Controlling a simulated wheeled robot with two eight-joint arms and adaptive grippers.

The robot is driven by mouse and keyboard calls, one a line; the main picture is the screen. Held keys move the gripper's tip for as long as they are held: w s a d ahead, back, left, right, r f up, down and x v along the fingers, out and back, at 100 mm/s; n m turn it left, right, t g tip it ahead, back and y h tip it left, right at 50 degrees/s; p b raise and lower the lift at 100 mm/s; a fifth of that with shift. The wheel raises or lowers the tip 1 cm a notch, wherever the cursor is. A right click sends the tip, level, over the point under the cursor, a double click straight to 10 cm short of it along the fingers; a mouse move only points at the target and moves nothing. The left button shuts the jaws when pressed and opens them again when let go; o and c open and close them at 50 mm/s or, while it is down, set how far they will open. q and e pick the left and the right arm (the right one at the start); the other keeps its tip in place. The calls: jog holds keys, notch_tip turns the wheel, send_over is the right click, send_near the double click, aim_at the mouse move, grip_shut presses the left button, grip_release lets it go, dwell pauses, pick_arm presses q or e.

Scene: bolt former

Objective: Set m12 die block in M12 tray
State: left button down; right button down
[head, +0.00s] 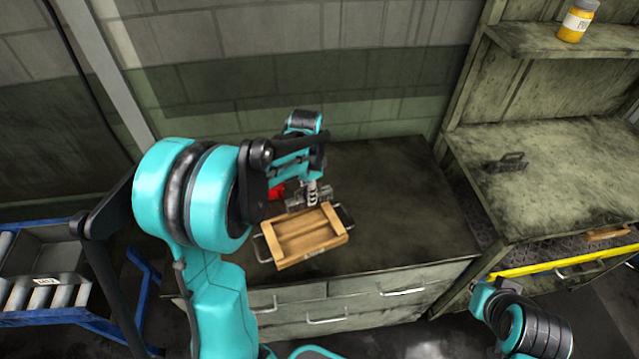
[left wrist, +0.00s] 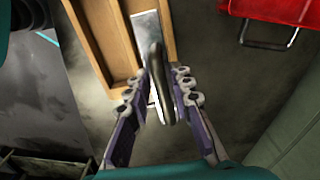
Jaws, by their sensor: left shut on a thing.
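The wooden tray (head: 283,262) with metal loop handles lies on the dark cabinet top; it also shows at the upper left of the left wrist view (left wrist: 118,45). A small label on its front is too small to read. My left gripper (head: 311,190) is at the tray's back edge, pointing down. It is shut on the grey metal die block (head: 296,205), whose rounded handle (left wrist: 156,75) is between the fingers (left wrist: 160,100). The block overlaps the tray's back rim in view; I cannot tell whether it touches it.
A red box (head: 277,191) stands behind the tray, close to my left gripper. A dark handled block (head: 508,162) lies on the right bench, under a shelf with a yellow bottle (head: 576,22). The cabinet top right of the tray (head: 395,190) is clear.

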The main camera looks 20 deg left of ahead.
aim_at(297, 204)
pick_arm(q)
jog(key=s+f, duration=0.1)
jog(key=s+a, duration=0.1)
jog(key=s+f, duration=0.1)
jog(key=shift+s+a+f+b, duration=0.3)
jog(key=shift+s+a+b, duration=0.05)
jog(key=shift+s+b, duration=0.05)
jog(key=shift+f+b, duration=0.8)
jog(key=shift+f, duration=1.15)
jog(key=shift+f, duration=0.15)
jog(key=c, duration=1.3)
grip_release()
jog(key=shift+c, duration=0.2)
